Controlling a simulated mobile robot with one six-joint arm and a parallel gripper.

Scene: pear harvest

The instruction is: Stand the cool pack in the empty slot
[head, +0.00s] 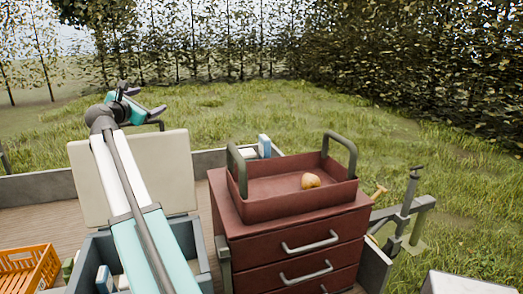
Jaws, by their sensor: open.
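My gripper (144,100) is open and empty, raised above the lid, apart from the packs.
A red drawer cabinet (285,243) carries a red tray (303,203) with tall handles and one pear (311,181). An orange crate (40,275) stands at the lower left. A metal bracket (408,210) stands to the right. Grass and hedges lie beyond the low side wall.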

